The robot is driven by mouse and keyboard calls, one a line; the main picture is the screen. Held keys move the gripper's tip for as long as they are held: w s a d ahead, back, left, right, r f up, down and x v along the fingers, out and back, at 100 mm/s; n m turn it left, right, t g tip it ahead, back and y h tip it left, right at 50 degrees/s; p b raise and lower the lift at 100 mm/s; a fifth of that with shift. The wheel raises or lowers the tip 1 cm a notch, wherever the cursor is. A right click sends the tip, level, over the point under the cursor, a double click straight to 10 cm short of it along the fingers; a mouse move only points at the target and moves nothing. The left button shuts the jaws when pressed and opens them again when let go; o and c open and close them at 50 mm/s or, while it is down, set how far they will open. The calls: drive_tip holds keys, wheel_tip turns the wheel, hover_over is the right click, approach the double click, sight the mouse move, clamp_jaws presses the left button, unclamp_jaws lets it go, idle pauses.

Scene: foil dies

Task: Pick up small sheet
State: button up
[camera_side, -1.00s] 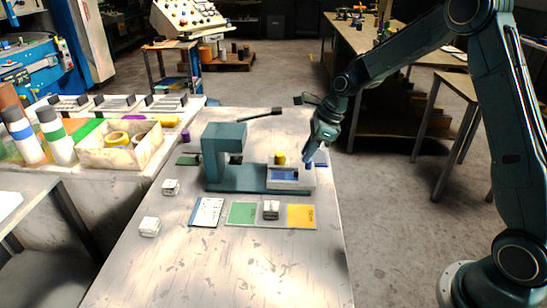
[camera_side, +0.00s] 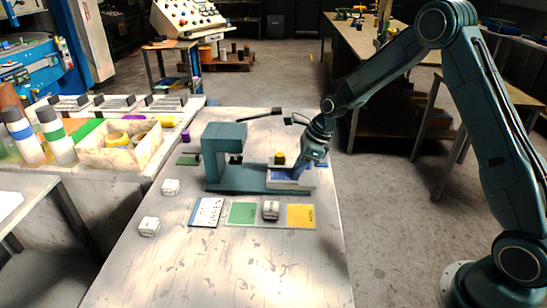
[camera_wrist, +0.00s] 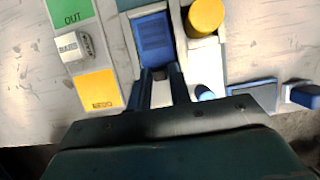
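A small blue sheet (camera_side: 283,174) lies on the pale bed of the teal press in the side view. In the wrist view the blue sheet (camera_wrist: 153,36) is a darker rectangle with a lighter blue border, just ahead of the fingertips. My gripper (camera_side: 297,174) is low over the right part of the bed. In the wrist view my gripper (camera_wrist: 161,74) has its two fingers apart at the sheet's near end. Whether the fingertips touch the sheet, I cannot tell.
The teal press (camera_side: 222,150) stands left of my gripper. A yellow cylinder (camera_wrist: 206,16) is close on the right in the wrist view. A green and yellow strip (camera_side: 241,213) bears a metal block (camera_side: 271,210). Two white blocks (camera_side: 149,227) are at left.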

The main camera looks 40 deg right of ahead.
drive_tip(key=shift+c, duration=0.4)
clamp_jaws()
drive_tip(key=shift+r, duration=0.1)
wheel_tip(320, 180, up, 20)
idle(0.8)
idle(0.4)
